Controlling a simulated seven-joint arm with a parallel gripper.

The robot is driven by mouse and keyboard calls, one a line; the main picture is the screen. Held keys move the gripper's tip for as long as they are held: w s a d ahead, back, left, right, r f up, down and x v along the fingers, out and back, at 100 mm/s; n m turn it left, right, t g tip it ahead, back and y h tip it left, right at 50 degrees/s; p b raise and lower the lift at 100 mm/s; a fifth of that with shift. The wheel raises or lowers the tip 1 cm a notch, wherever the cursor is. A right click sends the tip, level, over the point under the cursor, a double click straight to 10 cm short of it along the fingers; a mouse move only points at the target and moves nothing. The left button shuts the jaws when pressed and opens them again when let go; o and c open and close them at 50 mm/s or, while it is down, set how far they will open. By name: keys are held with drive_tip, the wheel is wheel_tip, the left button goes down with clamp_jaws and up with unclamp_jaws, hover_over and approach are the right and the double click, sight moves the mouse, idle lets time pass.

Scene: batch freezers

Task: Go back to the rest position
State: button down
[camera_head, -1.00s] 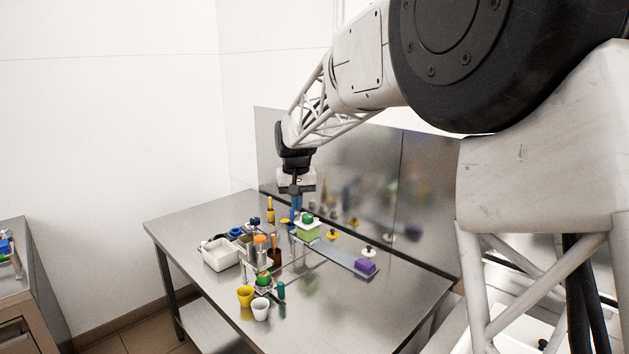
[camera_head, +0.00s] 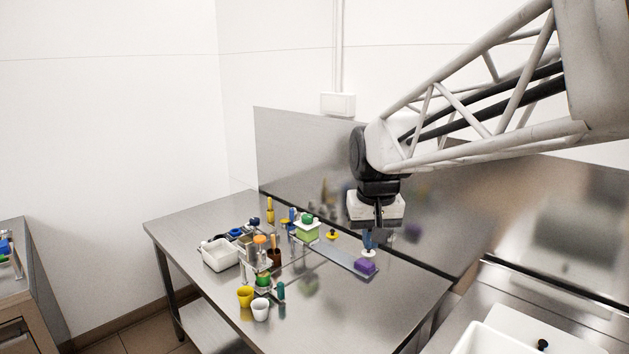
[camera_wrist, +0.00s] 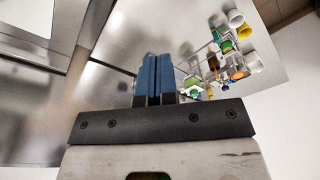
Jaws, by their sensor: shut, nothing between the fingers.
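My gripper (camera_head: 369,239) hangs above the right part of the steel table (camera_head: 215,312), fingers pointing down. In the head view its blue fingertips show just over the purple block end of the grey strip. In the wrist view my gripper (camera_wrist: 154,75) shows its two blue fingers close together with nothing between them.
A purple block (camera_head: 365,266) lies on a grey strip (camera_head: 335,255). A green-topped stand (camera_head: 307,229), a white bin (camera_head: 219,254), a yellow cup (camera_head: 245,296) and a white cup (camera_head: 260,309) stand farther left. A steel backsplash (camera_head: 300,160) rises behind. The table's right front is clear.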

drive_tip(key=s+d+f, duration=0.2)
drive_tip(key=s, duration=0.6)
drive_tip(key=s+d+f, duration=0.3)
drive_tip(key=s, duration=0.5)
drive_tip(key=s+d+f+m+t, duration=0.1)
drive_tip(key=s+d+f, duration=0.1)
drive_tip(key=s, duration=0.6)
drive_tip(key=shift+d+f, duration=0.35)
drive_tip(key=shift+f, duration=0.05)
